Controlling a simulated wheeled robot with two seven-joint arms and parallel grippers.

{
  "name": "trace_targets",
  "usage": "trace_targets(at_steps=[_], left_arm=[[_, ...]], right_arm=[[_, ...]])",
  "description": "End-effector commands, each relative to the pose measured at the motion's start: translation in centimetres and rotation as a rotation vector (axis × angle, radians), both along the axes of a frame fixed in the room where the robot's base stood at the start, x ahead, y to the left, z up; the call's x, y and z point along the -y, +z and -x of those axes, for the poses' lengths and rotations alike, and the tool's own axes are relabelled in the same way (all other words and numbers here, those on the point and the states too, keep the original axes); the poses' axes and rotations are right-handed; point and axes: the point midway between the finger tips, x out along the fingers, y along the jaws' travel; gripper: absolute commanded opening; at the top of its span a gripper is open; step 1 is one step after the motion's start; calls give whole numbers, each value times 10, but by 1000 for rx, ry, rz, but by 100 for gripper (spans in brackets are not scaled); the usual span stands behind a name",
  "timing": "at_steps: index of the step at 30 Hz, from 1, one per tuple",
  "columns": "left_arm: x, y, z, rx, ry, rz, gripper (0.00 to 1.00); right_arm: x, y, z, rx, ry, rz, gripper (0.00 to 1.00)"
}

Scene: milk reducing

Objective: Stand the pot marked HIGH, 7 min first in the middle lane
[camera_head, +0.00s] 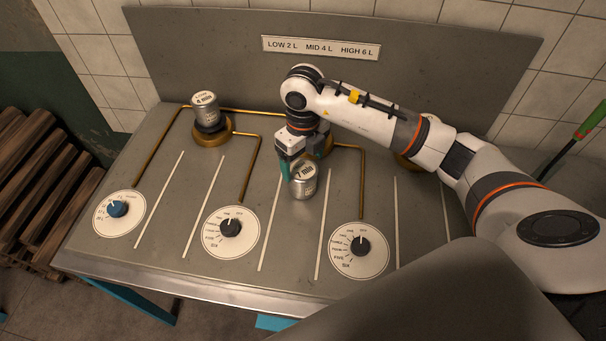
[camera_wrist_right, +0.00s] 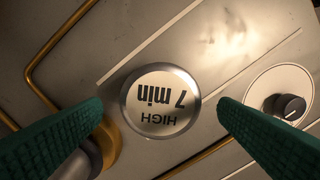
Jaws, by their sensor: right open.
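The metal pot marked HIGH, 7 min (camera_head: 304,182) stands upright on the steel worktop, at the far end of the middle lane, between its two white lines (camera_head: 271,225) (camera_head: 323,225). Its lid label shows upside down in the right wrist view (camera_wrist_right: 160,88). My right gripper (camera_head: 291,168) is open over the pot. In the right wrist view its green fingers (camera_wrist_right: 160,108) are on either side of the pot, with gaps. My left gripper is not in view.
A second pot marked 4 min (camera_head: 205,108) stands on the left brass burner (camera_head: 211,138). My right arm partly hides the middle burner (camera_head: 322,144) and right burner (camera_head: 408,162). Three dials (camera_head: 117,209) (camera_head: 231,227) (camera_head: 360,246) line the front. The middle lane in front of the pot is clear.

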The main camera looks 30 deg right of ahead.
Motion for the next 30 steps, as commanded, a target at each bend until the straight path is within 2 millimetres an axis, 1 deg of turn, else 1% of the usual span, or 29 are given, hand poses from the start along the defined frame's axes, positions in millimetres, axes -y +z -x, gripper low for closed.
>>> trace_targets(at_steps=[1,4,7,10,15,30], left_arm=[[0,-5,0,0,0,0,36],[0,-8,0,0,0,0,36],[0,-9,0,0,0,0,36],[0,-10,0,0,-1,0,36],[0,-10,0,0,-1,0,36],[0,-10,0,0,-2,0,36]], right_arm=[[0,10,-1,7,0,1,83],[0,28,-1,4,1,0,83],[0,41,-1,2,0,0,83],[0,49,0,1,0,1,83],[0,53,0,-1,0,0,83],[0,53,0,-1,0,0,83]])
